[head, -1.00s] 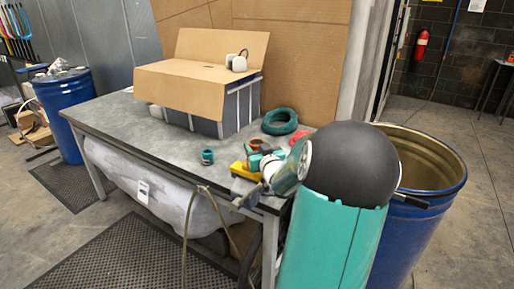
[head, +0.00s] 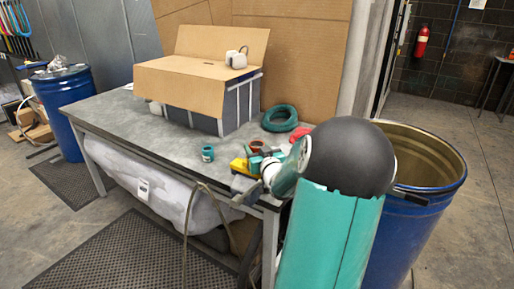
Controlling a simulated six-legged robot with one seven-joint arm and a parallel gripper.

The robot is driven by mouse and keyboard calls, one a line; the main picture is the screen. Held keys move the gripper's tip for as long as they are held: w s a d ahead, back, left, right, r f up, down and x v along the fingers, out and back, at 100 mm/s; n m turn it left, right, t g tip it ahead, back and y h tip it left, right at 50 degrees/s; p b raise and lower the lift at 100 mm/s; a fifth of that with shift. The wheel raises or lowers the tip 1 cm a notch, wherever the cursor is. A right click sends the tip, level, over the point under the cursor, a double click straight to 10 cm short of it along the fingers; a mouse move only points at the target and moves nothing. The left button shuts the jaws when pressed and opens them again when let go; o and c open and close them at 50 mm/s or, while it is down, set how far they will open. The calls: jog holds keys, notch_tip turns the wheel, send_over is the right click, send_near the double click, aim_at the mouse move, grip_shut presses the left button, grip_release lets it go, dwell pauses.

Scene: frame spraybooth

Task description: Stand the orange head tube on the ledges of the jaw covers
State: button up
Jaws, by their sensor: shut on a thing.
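My gripper (head: 260,160) is small in the head view, over the near right corner of the grey workbench. My own wrist partly hides it. It is shut on a small orange-brown piece, which looks like the orange head tube (head: 257,146). The tube's lower end and the finger contact are too small to make out. A yellow piece (head: 239,166) and teal parts show beside the gripper. A grey vise-like shape (head: 244,187) sits at the bench's front edge, below the gripper. I cannot tell which parts are the jaw covers or their ledges.
A teal cup-like piece (head: 207,153) stands on the workbench (head: 140,124). A teal ring (head: 280,118) and a red item (head: 299,134) lie toward the right. An open cardboard box (head: 205,80) is at the back. Blue drums stand at left (head: 62,110) and right (head: 425,215).

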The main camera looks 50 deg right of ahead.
jog(key=shift+f, duration=0.6)
jog(key=o, duration=1.2)
jog(key=shift+a, duration=0.15)
